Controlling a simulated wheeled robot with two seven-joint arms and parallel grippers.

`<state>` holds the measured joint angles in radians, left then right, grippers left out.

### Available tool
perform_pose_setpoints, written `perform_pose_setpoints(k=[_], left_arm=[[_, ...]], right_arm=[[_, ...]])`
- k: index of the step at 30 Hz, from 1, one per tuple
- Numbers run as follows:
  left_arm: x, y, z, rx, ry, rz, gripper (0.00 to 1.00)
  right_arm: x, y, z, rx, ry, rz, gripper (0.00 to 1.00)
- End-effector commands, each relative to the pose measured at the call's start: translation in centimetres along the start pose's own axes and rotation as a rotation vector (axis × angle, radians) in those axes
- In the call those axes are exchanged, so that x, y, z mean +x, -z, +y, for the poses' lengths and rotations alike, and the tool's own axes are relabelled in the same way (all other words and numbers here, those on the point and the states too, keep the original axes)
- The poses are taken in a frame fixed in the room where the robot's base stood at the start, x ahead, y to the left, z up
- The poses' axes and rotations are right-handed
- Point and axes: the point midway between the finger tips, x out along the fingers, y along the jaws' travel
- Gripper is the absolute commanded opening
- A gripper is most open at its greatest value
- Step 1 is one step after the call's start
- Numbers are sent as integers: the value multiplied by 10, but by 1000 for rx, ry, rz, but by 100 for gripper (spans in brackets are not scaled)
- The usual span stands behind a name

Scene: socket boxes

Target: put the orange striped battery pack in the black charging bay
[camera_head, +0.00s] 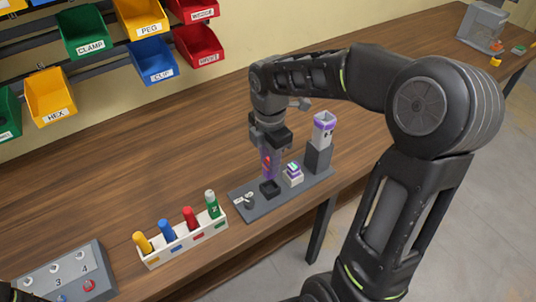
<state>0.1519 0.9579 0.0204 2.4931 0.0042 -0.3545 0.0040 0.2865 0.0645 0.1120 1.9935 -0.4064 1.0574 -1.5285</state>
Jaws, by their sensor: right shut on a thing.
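My right gripper (270,153) points down over the dark grey board and is shut on a pack (269,167). The part of the pack that shows looks purple with a reddish patch; I cannot make out an orange stripe. Below it on the board is a low, square black bay (270,188). The pack is upright just above or at the back of this bay; I cannot tell whether they touch. My left gripper cannot be made out.
On the board (258,209) stand a tall grey holder (318,159) with a purple-banded white pack (323,128), a small white block (292,175) and a small grey part (248,200). A white rack (185,239) holds several coloured cylinders. A numbered grey panel (62,272) is at lower left.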

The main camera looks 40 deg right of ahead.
Motion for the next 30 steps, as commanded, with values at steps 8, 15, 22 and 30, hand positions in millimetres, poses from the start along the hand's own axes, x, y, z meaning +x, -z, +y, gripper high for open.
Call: perform_pose_setpoints(k=[8, 15, 22, 30], left_arm=[[1, 0, 0, 0, 0, 0, 36], [14, 2, -4, 3, -4, 3, 36], [25, 3, -8, 5, -8, 7, 36], [25, 4, -7, 6, -9, 8, 36]], right_arm=[[1, 0, 0, 1, 0, 0, 0], [18, 0, 0, 1, 0, 0, 0], [32, 0, 0, 1, 0, 0, 0], [33, 0, 0, 1, 0, 0, 0]])
